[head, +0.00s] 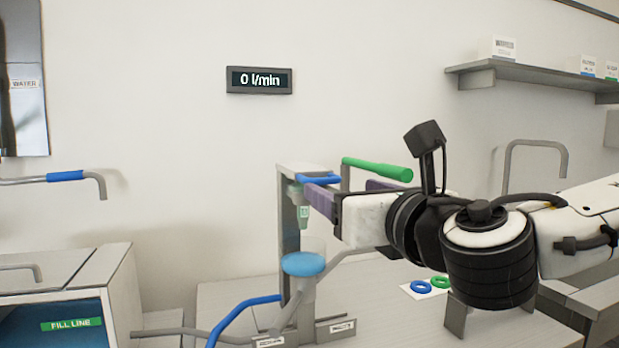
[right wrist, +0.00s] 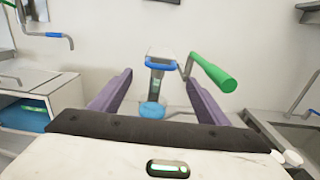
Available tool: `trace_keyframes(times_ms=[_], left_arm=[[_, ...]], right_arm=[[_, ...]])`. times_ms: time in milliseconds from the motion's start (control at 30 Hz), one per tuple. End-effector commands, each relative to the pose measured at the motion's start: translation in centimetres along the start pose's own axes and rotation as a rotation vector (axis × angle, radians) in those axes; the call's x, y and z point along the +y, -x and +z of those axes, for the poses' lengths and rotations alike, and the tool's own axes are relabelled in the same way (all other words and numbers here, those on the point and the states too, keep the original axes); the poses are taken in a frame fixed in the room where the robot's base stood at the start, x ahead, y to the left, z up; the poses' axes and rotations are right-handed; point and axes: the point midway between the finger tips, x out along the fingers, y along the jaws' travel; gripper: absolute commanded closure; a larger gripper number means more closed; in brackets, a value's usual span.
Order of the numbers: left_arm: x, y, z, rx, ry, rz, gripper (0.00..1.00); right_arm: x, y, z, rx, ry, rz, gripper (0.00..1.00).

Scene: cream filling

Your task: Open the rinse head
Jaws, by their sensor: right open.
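The rinse head (head: 304,212) is a grey post with a pale nozzle, standing at the middle of the counter. It carries a blue handle (head: 320,178) at its top and a long green lever (head: 378,169) to the right. In the right wrist view the blue handle (right wrist: 160,66) lies ahead between the fingers, and the green lever (right wrist: 213,72) is just right of the right finger. My right gripper (head: 338,188) is open and empty, its purple fingers near the blue handle. Whether a finger touches the handle cannot be told. My left gripper is not in view.
A blue cup-like top (head: 303,264) sits below the nozzle. A display (head: 259,80) on the wall reads 0 l/min. A tank with a fill line label (head: 72,324) stands left. Blue and green rings (head: 421,287) lie on the counter. A shelf (head: 530,74) hangs right.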

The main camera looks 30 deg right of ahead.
Motion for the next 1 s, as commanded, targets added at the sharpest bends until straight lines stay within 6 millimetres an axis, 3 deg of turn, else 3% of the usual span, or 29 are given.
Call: trace_keyframes(times_ms=[300,500,700,1000], left_arm=[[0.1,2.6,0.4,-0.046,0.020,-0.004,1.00],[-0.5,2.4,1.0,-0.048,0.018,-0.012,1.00],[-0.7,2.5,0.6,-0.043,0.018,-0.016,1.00],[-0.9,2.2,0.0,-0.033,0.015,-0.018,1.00]], right_arm=[[-0.1,-2.6,0.4,0.009,-0.001,-0.001,0.31],[-0.1,-6.8,0.0,0.004,-0.001,-0.003,0.31],[-0.1,-9.4,0.0,0.001,-0.002,-0.002,0.31],[-0.1,-10.2,0.0,0.001,-0.003,0.000,0.31]])
